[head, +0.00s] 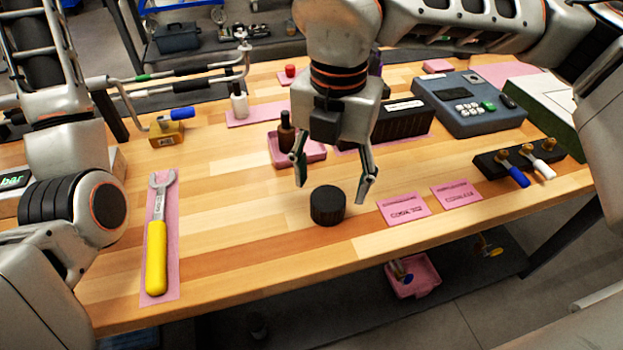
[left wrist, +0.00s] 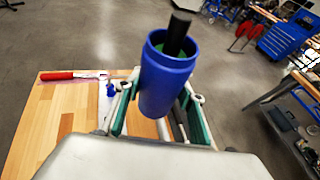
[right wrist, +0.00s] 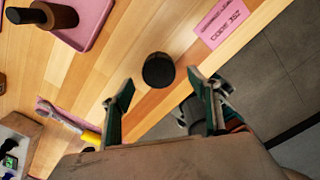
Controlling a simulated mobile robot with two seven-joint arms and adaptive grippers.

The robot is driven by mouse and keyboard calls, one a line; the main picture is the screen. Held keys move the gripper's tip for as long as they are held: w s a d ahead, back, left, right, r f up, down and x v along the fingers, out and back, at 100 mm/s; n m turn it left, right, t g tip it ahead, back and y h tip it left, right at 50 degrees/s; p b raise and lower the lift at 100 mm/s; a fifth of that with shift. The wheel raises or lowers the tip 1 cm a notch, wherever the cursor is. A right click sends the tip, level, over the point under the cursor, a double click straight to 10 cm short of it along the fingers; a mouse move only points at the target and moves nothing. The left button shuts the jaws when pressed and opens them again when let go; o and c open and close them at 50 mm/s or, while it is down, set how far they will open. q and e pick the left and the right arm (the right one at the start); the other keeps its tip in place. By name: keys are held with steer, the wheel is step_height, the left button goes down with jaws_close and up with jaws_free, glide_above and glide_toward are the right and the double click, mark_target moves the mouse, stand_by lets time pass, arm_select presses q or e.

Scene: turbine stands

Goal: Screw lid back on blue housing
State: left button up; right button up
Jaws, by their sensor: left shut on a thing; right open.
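The blue housing (left wrist: 165,88) is an open-topped cylinder in the left wrist view, with a black rod and something green inside. My left gripper (left wrist: 163,82) is shut around it; neither that gripper nor the housing can be made out in the head view. A round black lid (head: 328,206) lies on the wooden table near its front edge. My right gripper (head: 332,190) is open and points down over the lid, its fingers apart on either side. In the right wrist view the lid (right wrist: 158,70) shows ahead, between the open fingertips, with nothing held.
A yellow-handled wrench (head: 156,245) lies on a pink mat at left. A brown bottle (head: 286,133) stands in a pink tray behind the right gripper. Pink labels (head: 403,209) lie right of the lid. The wood left of the lid is clear.

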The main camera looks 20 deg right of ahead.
mark_target(329, 195)
arm_select(q)
steer(key=shift+w+f, duration=0.1)
steer(key=shift+f, duration=0.25)
arm_select(e)
steer(key=f, duration=0.5)
steer(key=shift+w+f, duration=0.1)
steer(key=shift+w, duration=0.25)
steer(key=c, duration=1.2)
